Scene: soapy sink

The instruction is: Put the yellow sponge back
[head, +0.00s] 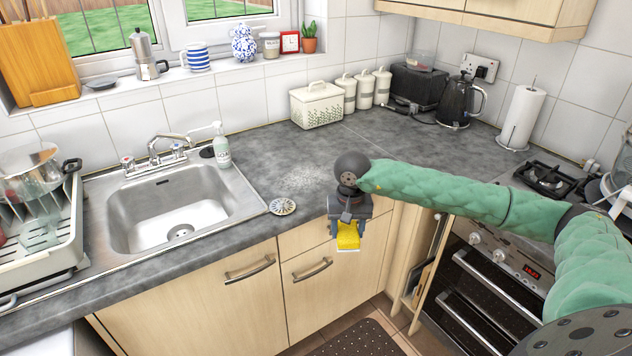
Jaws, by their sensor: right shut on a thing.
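The yellow sponge (348,235) has a pale lower edge and is held in my right gripper (347,226). The gripper is shut on it and points downward. The gripper partly hides the sponge's upper part. The steel sink (123,213) is to the left, with its basin empty apart from some white suds at the bottom. My left gripper is not in view.
A soap bottle (222,150) and tap (160,150) stand behind the sink. A round strainer (283,206) lies on the worktop (262,160) near a white powdery patch (305,180). A dish rack (66,262) with dishes is at the far left. The worktop's middle is mostly clear.

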